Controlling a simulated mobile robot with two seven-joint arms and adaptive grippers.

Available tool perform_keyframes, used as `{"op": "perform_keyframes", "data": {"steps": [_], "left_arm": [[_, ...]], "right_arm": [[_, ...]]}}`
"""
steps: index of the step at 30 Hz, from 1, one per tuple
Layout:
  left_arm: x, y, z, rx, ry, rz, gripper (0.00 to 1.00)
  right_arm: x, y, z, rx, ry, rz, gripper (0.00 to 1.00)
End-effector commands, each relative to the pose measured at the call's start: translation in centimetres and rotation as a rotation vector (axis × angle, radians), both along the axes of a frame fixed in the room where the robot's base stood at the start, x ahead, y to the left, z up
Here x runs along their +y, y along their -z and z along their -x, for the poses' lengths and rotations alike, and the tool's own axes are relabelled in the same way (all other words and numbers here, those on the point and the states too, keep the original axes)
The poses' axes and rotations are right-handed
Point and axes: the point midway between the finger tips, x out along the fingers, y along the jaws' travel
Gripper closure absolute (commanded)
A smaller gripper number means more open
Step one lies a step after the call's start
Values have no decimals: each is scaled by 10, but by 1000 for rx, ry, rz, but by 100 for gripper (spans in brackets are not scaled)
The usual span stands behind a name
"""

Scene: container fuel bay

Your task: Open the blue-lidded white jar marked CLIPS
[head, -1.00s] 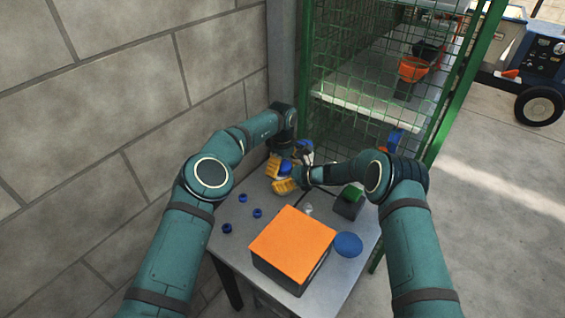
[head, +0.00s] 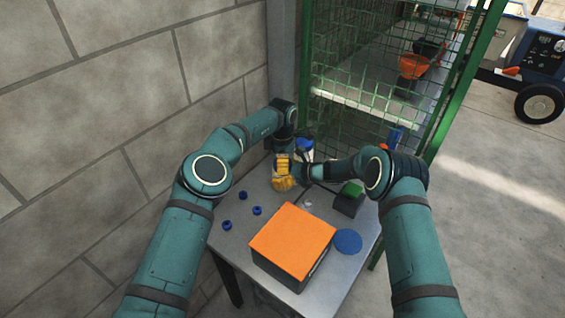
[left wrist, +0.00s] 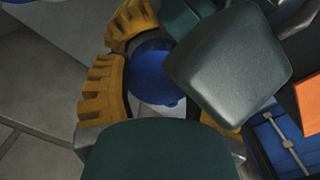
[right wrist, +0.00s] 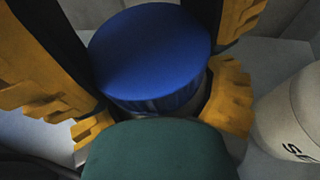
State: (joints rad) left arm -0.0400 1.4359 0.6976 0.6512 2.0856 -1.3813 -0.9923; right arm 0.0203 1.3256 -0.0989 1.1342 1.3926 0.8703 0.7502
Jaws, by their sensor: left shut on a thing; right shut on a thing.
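A blue lid (right wrist: 150,55) sits between yellow fingers in the right wrist view; little of the jar body beneath shows, and it looks greyish with no readable mark. The lid also shows in the left wrist view (left wrist: 152,78). My left gripper (head: 282,165) and right gripper (head: 290,179) are both shut around this jar above the table; which one bears on lid or body I cannot tell. A white blue-lidded jar (head: 304,153) stands just behind them. Its side shows in the right wrist view (right wrist: 290,110), with partly visible lettering including an S.
On the grey table (head: 225,246) are an orange-topped box (head: 293,242), a blue disc (head: 348,242), several small blue caps (head: 257,211) and a dark block with a green top (head: 350,198). A green mesh cage (head: 375,100) stands behind; a block wall (head: 140,80) is at left.

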Motion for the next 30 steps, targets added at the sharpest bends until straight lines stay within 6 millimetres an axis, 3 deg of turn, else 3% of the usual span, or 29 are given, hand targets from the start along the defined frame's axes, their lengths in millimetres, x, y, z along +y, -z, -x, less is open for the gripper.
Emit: {"op": "perform_keyframes", "data": {"steps": [6,16,17,18,30], "left_arm": [[0,0,0,3,-195,-2,84],[0,0,0,3,-211,-1,84],[0,0,0,3,-210,-1,28],[0,0,0,3,-210,-1,14],[0,-3,0,2,-209,0,12]], "right_arm": [[0,1,0,1,0,1,100],[0,1,0,1,0,1,100],[0,1,0,1,0,1,100],[0,1,0,1,0,1,100],[0,1,0,1,0,1,100]]}}
